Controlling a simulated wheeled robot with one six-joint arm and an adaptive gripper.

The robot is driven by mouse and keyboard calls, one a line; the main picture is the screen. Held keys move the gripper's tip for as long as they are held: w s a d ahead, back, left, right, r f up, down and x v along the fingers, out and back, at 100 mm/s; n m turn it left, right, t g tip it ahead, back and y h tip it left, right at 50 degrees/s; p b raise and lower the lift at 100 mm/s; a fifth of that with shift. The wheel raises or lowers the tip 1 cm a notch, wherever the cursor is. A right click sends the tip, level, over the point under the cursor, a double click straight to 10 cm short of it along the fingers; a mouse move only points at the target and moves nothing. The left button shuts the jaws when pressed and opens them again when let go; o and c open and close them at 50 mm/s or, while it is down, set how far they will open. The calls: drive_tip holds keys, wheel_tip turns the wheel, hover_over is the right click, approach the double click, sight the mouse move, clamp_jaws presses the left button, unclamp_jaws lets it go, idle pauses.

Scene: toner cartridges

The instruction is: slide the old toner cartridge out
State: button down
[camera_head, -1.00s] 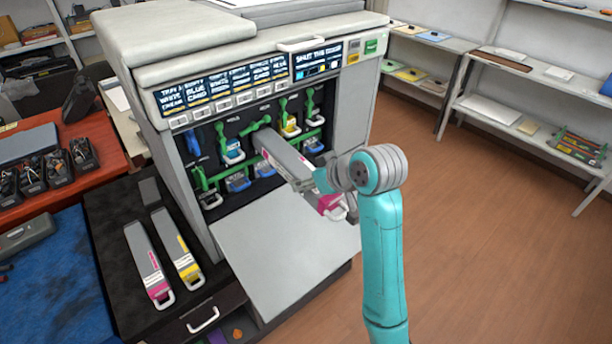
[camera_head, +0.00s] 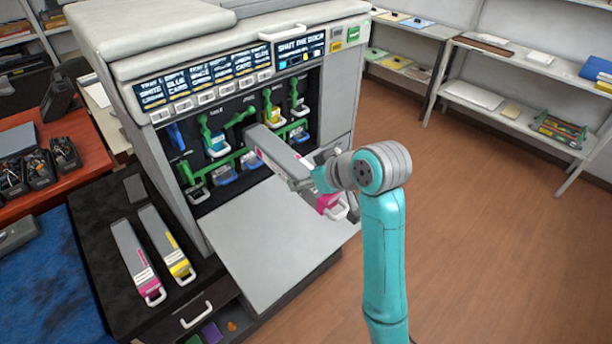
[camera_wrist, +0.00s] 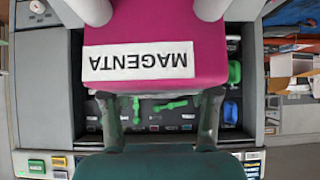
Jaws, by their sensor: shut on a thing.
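The old toner cartridge (camera_head: 277,150) is a long grey box with a magenta front end and a white handle. It sticks far out of the open printer bay (camera_head: 245,118), above the lowered door. Its inner end appears to be still at the slot. My gripper (camera_head: 318,178) is shut on the cartridge near its magenta end. In the wrist view the magenta end (camera_wrist: 210,45) carries an upside-down MAGENTA label, and my gripper's fingers (camera_wrist: 158,105) show beside it. The exact finger contact is hidden.
The lowered grey door (camera_head: 270,240) lies below the cartridge. A magenta-ended cartridge (camera_head: 133,258) and a yellow-ended one (camera_head: 165,243) lie on the black cabinet (camera_head: 97,270) at left. Open floor (camera_head: 480,230) is at right; shelves (camera_head: 510,110) stand behind it.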

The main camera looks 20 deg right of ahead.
drive_tip(key=shift+s+r, duration=0.1)
drive_tip(key=shift+s+d+r, duration=0.25)
drive_tip(key=shift+s+r, duration=0.05)
drive_tip(key=shift+s, duration=0.45)
drive_tip(key=shift+s+d+r, duration=0.25)
drive_tip(key=shift+s+r, duration=0.1)
drive_tip(key=shift+s, duration=0.4)
drive_tip(key=shift+s+d+r, duration=0.25)
drive_tip(key=shift+s+r, duration=0.05)
drive_tip(key=shift+s, duration=0.45)
